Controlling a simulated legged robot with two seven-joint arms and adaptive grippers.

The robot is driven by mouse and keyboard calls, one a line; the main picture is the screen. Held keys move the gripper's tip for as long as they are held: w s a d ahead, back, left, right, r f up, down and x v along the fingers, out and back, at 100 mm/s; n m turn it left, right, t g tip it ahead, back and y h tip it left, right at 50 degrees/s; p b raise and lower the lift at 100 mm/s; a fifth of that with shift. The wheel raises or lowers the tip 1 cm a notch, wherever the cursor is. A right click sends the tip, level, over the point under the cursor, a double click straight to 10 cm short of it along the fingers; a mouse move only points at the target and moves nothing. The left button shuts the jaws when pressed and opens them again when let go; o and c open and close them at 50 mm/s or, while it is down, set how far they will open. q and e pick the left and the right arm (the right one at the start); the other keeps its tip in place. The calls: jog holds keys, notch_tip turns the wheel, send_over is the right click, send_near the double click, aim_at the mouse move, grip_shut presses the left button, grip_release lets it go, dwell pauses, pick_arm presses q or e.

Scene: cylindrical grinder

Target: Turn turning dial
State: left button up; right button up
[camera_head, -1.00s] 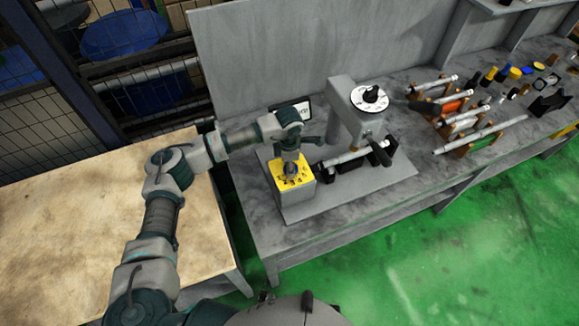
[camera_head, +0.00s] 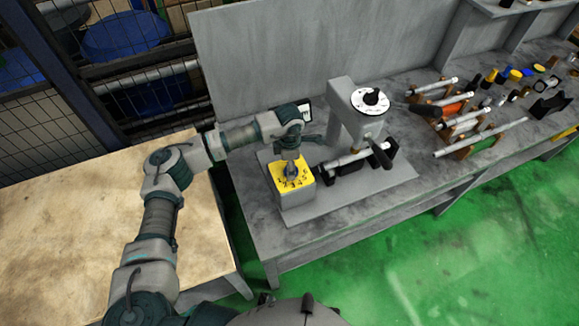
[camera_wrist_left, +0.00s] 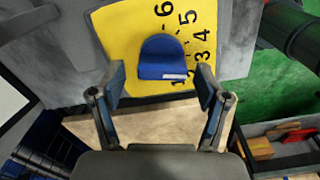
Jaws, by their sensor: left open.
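The turning dial is a blue knob (camera_wrist_left: 163,57) with a white mark on its edge, in the left wrist view. It sits on a yellow numbered plate (camera_wrist_left: 118,40), which is the top of a small grey box (camera_head: 297,203) in the head view. The white mark lies near the low numbers. My left gripper (camera_head: 291,167) points down over the yellow plate. In the left wrist view its fingers (camera_wrist_left: 160,82) are spread, one on each side of the knob and slightly short of it. I cannot tell whether they touch it. The head view hides the knob behind the gripper.
The box stands on a grey base plate (camera_head: 350,197) with a grinder head (camera_head: 345,125) carrying a white round dial (camera_head: 371,100). A dark-handled lever (camera_head: 380,153) is to the right. Shafts and tools lie on the bench at right. A wooden table (camera_head: 70,225) is at left.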

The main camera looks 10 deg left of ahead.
pick_arm(q)
notch_tip(320, 180, up, 10)
jog(key=shift+r, duration=0.15)
dwell(0.7)
